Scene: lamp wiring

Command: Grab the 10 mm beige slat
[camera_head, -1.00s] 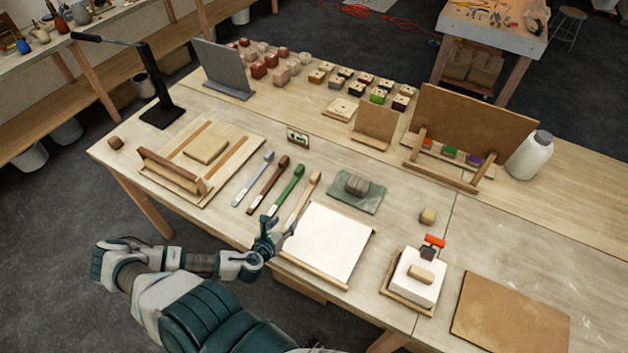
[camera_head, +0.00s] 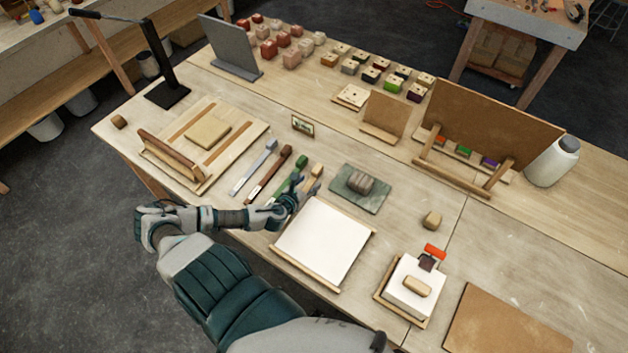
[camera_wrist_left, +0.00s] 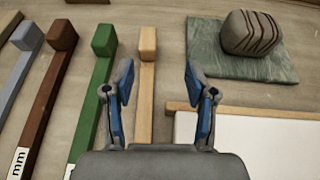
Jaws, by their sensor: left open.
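The beige slat (camera_wrist_left: 146,92) lies on the table in the left wrist view, a pale wood strip with a block at its far end. My left gripper (camera_wrist_left: 158,82) is open, with one blue-padded finger on each side of the slat's line; the slat runs nearer the left finger. The slat's near part is hidden behind the gripper body. In the head view the block end of the beige slat (camera_head: 316,171) shows just beyond my left gripper (camera_head: 303,186), which covers much of the rest. No size label is visible on it. My right gripper is not in view.
Green (camera_wrist_left: 95,105), brown (camera_wrist_left: 48,90) and grey (camera_wrist_left: 20,60) slats lie left of the beige one, the green close by. A striped stone on a green slab (camera_wrist_left: 210,55) and a white board (camera_wrist_left: 250,145) lie to the right.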

